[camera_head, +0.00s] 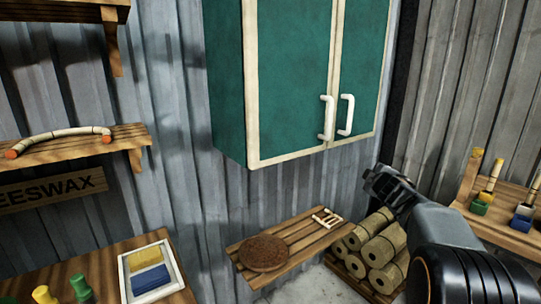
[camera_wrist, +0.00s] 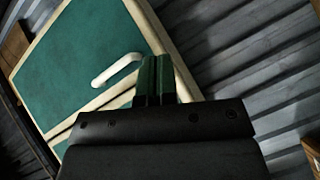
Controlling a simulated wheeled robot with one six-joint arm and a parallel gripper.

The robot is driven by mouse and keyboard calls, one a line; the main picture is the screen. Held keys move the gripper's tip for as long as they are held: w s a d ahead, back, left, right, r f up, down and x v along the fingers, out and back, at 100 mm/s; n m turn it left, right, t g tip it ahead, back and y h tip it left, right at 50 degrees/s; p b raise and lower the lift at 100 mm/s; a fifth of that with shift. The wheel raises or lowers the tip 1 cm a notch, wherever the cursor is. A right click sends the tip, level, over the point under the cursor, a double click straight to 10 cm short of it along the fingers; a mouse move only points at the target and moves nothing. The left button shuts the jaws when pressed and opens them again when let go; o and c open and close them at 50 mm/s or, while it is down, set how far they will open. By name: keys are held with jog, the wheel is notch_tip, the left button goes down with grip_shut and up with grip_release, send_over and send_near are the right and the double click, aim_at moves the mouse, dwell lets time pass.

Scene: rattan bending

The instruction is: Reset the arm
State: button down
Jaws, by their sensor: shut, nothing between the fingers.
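My gripper (camera_head: 378,182) is at the right of the head view, raised in front of the corrugated wall, below the green cabinet's right door. It is empty. In the wrist view its two green-tinted fingers (camera_wrist: 156,80) lie side by side, shut, with nothing between them. The green cabinet (camera_head: 290,75) with cream door frames hangs on the wall, its two doors closed and two white handles (camera_head: 327,118) near the middle. The cabinet also shows in the wrist view (camera_wrist: 75,55), with one white handle (camera_wrist: 117,69) left of my fingers.
A slatted shelf (camera_head: 300,245) holds a round brown disc (camera_head: 263,253) and a small cream rack (camera_head: 327,218). Rolled bundles (camera_head: 378,246) are stacked beside my arm. A tray (camera_head: 150,271) with yellow and blue blocks lies lower left. A curved rattan piece (camera_head: 60,137) rests on the left shelf.

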jog(key=s+a+f+m+g+h+p, duration=0.1)
jog(key=s+a+f+m+g, duration=0.1)
jog(key=s+f+m+g, duration=0.45)
jog(key=s+a+f+m+g+h, duration=0.1)
jog(key=s+a+f+m+g, duration=0.15)
jog(key=s, duration=0.75)
jog(key=s+a+f+m+g+y+p, duration=0.1)
jog(key=s+a+y, duration=0.1)
jog(key=s+a, duration=0.5)
jog(key=s+a+f+m+g+y+p, duration=0.1)
jog(key=s+a, duration=0.5)
jog(key=s, duration=0.6)
jog(key=shift+a+f+m+g+y+p, duration=0.4)
jog(key=shift+f+g+y+p, duration=0.15)
jog(key=shift+f, duration=0.2)
